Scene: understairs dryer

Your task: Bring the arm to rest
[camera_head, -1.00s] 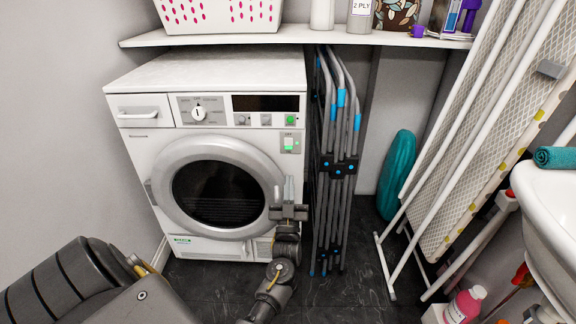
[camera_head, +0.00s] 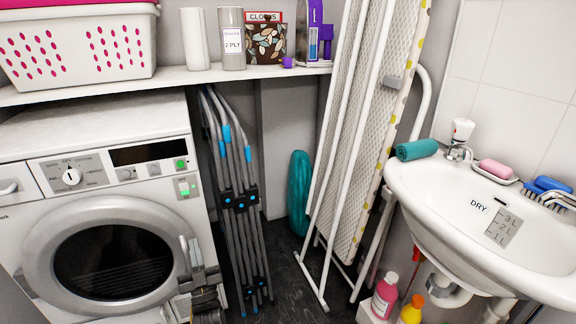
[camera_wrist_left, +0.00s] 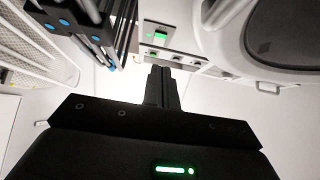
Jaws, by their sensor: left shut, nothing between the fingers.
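My left gripper (camera_head: 190,256) is at the lower left of the head view, in front of the right side of the dryer's door ring. Its fingers are together and empty, pointing up. In the left wrist view the closed fingers (camera_wrist_left: 162,88) stand at the centre with nothing between them. The white dryer (camera_head: 90,215) has its round door (camera_head: 150,220) closed and a green light lit on its front. The door ring shows upper right in the wrist view (camera_wrist_left: 215,30). Most of my left arm is below the head view. My right gripper is not in view.
A folded grey drying rack (camera_head: 240,205) stands right of the dryer. A teal bag-like item (camera_head: 299,190) and a leaning ironing board (camera_head: 362,130) are beyond it. A white sink (camera_head: 480,235) is at the right. A shelf (camera_head: 180,78) holds a basket (camera_head: 80,50). Dark floor shows between.

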